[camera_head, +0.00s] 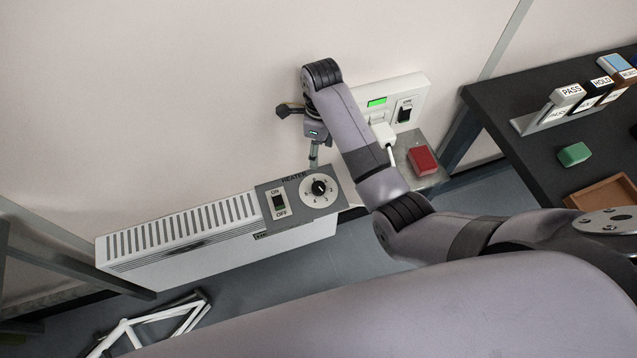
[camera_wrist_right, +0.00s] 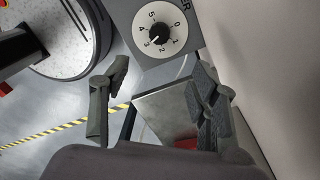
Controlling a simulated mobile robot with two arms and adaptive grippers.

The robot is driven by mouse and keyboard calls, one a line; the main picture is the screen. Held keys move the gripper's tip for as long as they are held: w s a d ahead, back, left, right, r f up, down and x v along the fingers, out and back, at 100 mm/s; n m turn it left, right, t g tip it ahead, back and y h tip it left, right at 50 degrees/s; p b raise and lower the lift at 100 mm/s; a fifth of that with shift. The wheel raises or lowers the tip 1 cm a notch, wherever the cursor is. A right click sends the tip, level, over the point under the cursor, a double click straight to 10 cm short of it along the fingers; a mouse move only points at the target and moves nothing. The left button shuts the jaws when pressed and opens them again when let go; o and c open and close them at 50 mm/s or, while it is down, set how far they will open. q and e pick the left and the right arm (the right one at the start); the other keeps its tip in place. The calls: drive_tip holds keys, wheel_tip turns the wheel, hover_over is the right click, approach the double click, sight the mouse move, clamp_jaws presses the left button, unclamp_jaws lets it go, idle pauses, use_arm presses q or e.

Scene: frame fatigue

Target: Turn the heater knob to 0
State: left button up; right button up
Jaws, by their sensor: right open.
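The white heater (camera_head: 190,240) stands low along the wall, with a grey control panel (camera_head: 293,211) at its right end. The heater knob (camera_head: 319,187) is black on a white round dial. In the right wrist view the knob (camera_wrist_right: 159,33) is ringed by the numbers 0 to 5, and its pointer appears to face about 3. My right gripper (camera_head: 298,136) is above the panel, near the wall, in the head view. In the right wrist view its fingers (camera_wrist_right: 160,82) are spread and empty, apart from the knob. My left gripper is out of view.
An ON/OFF switch (camera_head: 279,203) sits left of the knob. A wall socket plate (camera_head: 405,100) with a plug and a grey shelf with a red block (camera_head: 422,160) are to the right. A dark table (camera_head: 530,140) stands further right. A white frame (camera_head: 150,325) lies on the floor.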

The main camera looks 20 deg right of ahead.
sight(318, 186)
drive_tip(key=f+b, duration=0.1)
drive_tip(key=f, duration=0.4)
drive_tip(key=f+b, duration=0.1)
drive_tip(key=f, duration=1)
drive_tip(key=shift+s+a+f+b, duration=0.2)
drive_tip(key=shift+s+f+b, duration=0.05)
drive_tip(key=shift+s+b, duration=0.15)
drive_tip(key=c, duration=1.2)
